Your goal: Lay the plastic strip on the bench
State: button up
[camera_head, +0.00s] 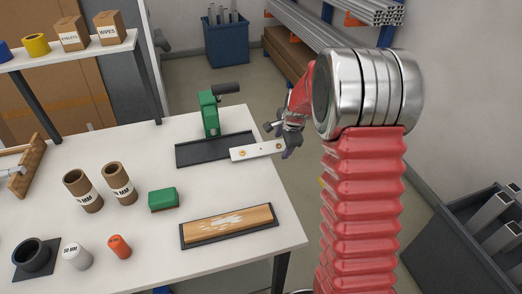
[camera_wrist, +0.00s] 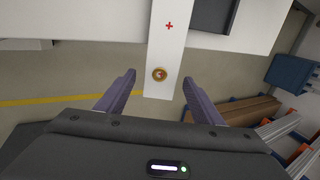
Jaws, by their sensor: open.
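The plastic strip (camera_head: 258,151) is white and flat, with a brass-coloured ring near each end. Its left end is over the bench (camera_head: 150,225) by the dark base of the green tool, and its right end sticks out past the bench edge. In the wrist view the strip (camera_wrist: 166,45) shows a red cross and one brass ring (camera_wrist: 159,74). My gripper (camera_wrist: 158,77) is open, with one finger on each side of the overhanging end and a gap on both sides.
A green hand tool (camera_head: 209,114) on a dark base (camera_head: 215,150) stands near the strip. A wood-topped block (camera_head: 230,225), a green block (camera_head: 163,199), cardboard tubes (camera_head: 118,183) and small cylinders are on the bench. A blue bin (camera_head: 226,44) and metal racks stand beyond.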

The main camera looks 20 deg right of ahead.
dwell(0.5)
jog(key=c, duration=1.3)
notch_tip(320, 180, up, 10)
dwell(0.8)
